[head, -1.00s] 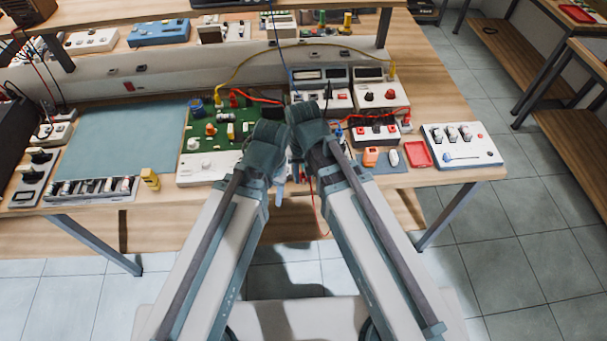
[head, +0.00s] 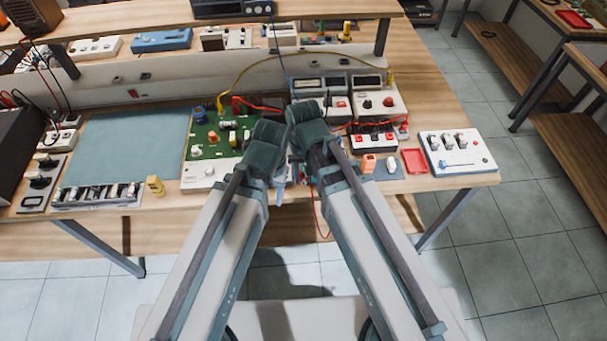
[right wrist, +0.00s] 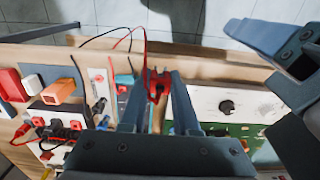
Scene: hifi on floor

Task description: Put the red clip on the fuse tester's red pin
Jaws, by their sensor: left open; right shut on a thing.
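The red clip (right wrist: 157,83) is between the fingertips of my right gripper (right wrist: 157,88) in the right wrist view, and a thin red wire runs from it. My left gripper (right wrist: 252,60) is at the right of that view, open, with nothing seen between its fingers. In the head view both wrists hide the fingertips and the clip. A white box (head: 375,140) with red and black controls stands right of my wrists; its red and black plugs show in the right wrist view. I cannot tell whether it is the fuse tester, and I cannot identify the red pin.
A green circuit board (head: 208,140) lies left of my wrists. An orange block (head: 368,163), a red tray (head: 414,161) and a white switch panel (head: 457,152) are to the right. The blue-grey mat (head: 135,148) is bare. Loose red and black wires hang near the table's front edge.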

